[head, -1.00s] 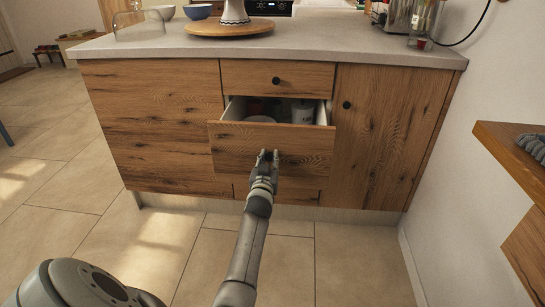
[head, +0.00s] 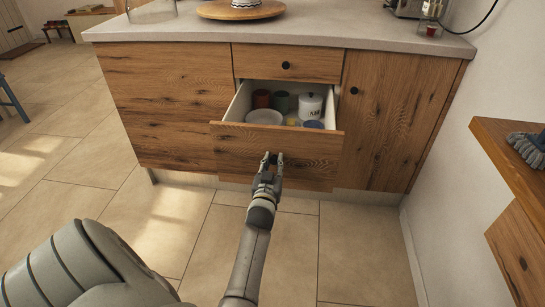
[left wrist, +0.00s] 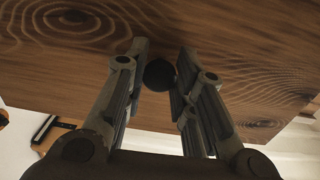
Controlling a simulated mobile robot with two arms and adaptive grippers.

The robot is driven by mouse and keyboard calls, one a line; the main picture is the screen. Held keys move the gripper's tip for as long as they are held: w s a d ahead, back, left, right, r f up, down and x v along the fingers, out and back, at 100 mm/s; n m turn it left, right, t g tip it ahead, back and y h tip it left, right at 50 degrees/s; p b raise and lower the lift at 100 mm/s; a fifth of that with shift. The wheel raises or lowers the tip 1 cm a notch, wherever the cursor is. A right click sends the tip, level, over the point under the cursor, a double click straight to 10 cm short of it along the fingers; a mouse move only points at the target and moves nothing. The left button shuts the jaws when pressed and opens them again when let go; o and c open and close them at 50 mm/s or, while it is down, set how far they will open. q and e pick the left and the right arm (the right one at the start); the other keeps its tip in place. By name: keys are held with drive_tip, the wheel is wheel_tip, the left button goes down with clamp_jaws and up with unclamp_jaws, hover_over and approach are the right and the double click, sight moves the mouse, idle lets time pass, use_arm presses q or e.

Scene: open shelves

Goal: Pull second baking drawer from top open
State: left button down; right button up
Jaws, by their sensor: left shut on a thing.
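The second drawer from the top (head: 240,140) stands well open in the wooden cabinet, below a shut top drawer (head: 310,63). Inside it are a white canister (head: 311,105), a red cup (head: 262,98), a green cup (head: 281,102) and a pale dish (head: 264,117). My left gripper (head: 272,160) is at the middle of the drawer front. In the left wrist view its two fingers are on either side of the dark round knob (left wrist: 159,74), closed on it. My right gripper is not in view.
A grey countertop (head: 330,28) runs above the cabinet. A shut cabinet door (head: 380,120) is right of the drawers. A wooden shelf (head: 500,150) with a brush (head: 527,146) juts in from the right wall. The tiled floor (head: 330,240) in front is clear.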

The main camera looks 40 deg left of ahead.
sight(265, 130)
use_arm(q)
drive_tip(key=shift+s+a+r, duration=0.1)
drive_tip(key=shift+s+a, duration=0.25)
drive_tip(key=shift+s, duration=0.1)
drive_tip(key=c, duration=1.5)
unclamp_jaws()
drive_tip(key=o, duration=0.3)
drive_tip(key=shift+s+a, duration=0.15)
drive_tip(key=shift+a, duration=0.1)
drive_tip(key=shift+y, duration=0.3)
drive_tip(key=r, duration=0.5)
drive_tip(key=s+a+r, duration=0.1)
drive_tip(key=r, duration=0.2)
drive_tip(key=shift+a+r, duration=0.1)
drive_tip(key=shift+r, duration=0.25)
drive_tip(key=shift+w+d+r, duration=0.15)
drive_tip(key=shift+d+r, duration=0.05)
drive_tip(key=shift+r, duration=0.45)
